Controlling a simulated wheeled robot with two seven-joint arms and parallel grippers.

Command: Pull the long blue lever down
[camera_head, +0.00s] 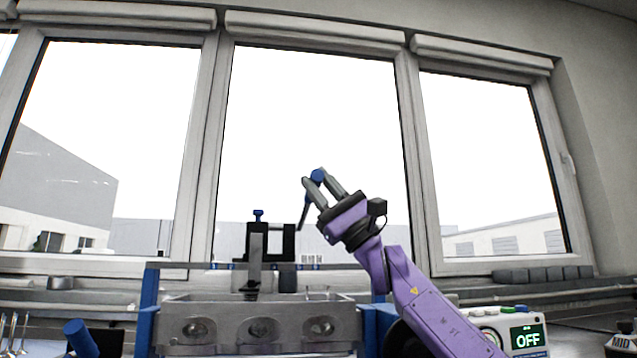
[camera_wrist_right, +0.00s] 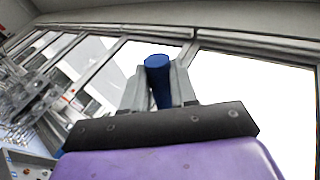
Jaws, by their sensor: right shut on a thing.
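The long blue lever shows as a blue knob (camera_head: 317,175) on a thin dark rod that slants down and left toward a black fixture (camera_head: 268,243) on top of the metal engine block (camera_head: 262,325). My right gripper (camera_head: 320,184) comes in from the lower right and is shut on the lever's knob end, high above the block. In the right wrist view the blue lever end (camera_wrist_right: 158,63) stands between the two grey fingers. The lower part of the rod is hidden in the wrist view. My left gripper is not in view.
A blue cylinder (camera_head: 80,337) is at the lower left. Blue posts (camera_head: 147,300) flank the block. Windows stand behind; the air around the lever is clear.

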